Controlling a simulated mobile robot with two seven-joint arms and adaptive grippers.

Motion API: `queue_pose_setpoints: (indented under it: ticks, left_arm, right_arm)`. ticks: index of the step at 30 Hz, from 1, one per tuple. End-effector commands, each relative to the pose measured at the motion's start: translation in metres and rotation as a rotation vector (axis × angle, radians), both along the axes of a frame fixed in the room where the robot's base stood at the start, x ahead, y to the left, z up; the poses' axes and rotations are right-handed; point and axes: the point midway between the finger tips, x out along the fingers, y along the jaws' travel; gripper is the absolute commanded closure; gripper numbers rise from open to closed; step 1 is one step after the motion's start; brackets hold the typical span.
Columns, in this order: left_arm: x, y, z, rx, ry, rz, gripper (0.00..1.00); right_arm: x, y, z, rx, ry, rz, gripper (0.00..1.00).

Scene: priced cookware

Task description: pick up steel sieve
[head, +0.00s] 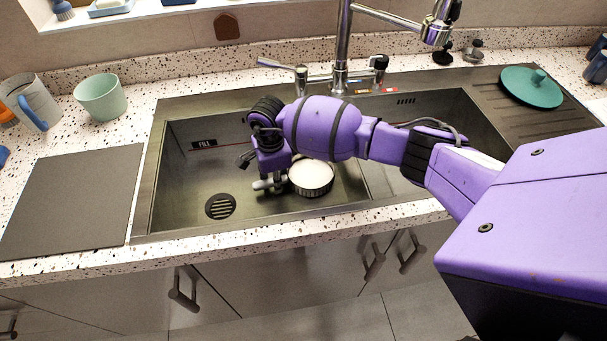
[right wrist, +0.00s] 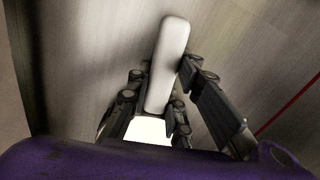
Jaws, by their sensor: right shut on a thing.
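The steel sieve (head: 311,176) appears as a round, shallow bowl with a pale inside and a dark ribbed side, low in the left basin of the sink. My right gripper (head: 269,184) reaches down into the basin just left of the bowl, and its arm hides part of the view above. In the right wrist view a pale, round-ended bar (right wrist: 168,60), which looks like the sieve's handle, lies between the fingers of my right gripper (right wrist: 155,92). The gripper is shut on it. I cannot tell whether the sieve touches the basin floor. My left gripper is not in view.
The steel sink (head: 143,205) has raised walls around the gripper, and the tap (head: 342,55) stands behind my arm. A dark board (head: 75,200), a mint cup (head: 101,97) and a grey jug (head: 33,102) are at left. A teal lid (head: 531,88) lies on the drainer.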

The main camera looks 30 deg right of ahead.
Motion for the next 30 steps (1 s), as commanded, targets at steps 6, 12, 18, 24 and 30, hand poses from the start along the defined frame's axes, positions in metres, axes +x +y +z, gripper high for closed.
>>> queue_pose_setpoints:
  ticks: [6,12,18,24,30]
  left_arm:
    - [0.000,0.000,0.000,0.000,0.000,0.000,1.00]
    - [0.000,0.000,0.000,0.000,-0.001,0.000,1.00]
    - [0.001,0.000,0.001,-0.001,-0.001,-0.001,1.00]
    - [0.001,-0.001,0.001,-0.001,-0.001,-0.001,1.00]
    - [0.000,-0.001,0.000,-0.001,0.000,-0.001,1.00]
  right_arm:
    - [0.001,0.000,0.002,0.000,-0.002,0.000,1.00]
    - [0.002,0.000,0.011,0.000,-0.003,0.000,1.00]
    - [0.003,0.000,0.029,-0.001,-0.006,0.002,1.00]
    - [0.003,0.000,0.050,-0.001,-0.007,0.002,1.00]
    - [0.003,0.000,0.070,-0.001,-0.007,0.001,1.00]
